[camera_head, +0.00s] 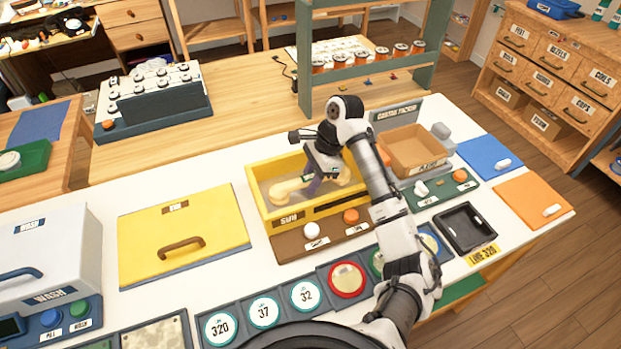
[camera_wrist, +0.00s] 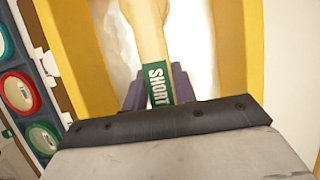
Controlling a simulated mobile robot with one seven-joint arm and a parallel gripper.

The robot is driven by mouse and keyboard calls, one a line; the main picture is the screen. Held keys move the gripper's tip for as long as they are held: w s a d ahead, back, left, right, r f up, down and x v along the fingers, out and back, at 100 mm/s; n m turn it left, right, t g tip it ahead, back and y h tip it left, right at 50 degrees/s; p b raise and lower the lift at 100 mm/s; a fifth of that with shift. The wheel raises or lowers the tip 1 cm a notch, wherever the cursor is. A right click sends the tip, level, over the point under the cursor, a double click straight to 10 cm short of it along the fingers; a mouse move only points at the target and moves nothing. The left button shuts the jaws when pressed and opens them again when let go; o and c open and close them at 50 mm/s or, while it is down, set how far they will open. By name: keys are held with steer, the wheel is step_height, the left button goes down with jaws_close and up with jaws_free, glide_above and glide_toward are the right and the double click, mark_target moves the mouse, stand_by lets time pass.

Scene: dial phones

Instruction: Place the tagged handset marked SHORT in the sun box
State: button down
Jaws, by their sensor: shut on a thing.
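The yellow box (camera_head: 256,198), with a short dark label on its front, stands open in the middle of the white bench. My gripper (camera_head: 316,184) points down into it. The gripper is shut on a cream handset (camera_head: 285,190), whose ends show on both sides of the fingers. In the wrist view the handset (camera_wrist: 150,25) runs between the purple fingers (camera_wrist: 158,92), and its green tag (camera_wrist: 158,84) reads SHORT. The handset is inside the box outline, over its pale interior. I cannot tell whether it touches the floor of the box.
A yellow lid (camera_head: 150,225) with a handle lies left of the box. A brown panel (camera_head: 290,244) with a white and an orange knob fronts it. A cardboard tray (camera_head: 413,150) stands to the right. A shelf frame (camera_head: 304,60) rises behind. Round numbered dials (camera_head: 263,312) line the front.

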steer(key=c, duration=1.1)
jaws_free()
steer(key=b+v, duration=0.1)
steer(key=v, duration=1.1)
steer(key=shift+w+d, duration=0.1)
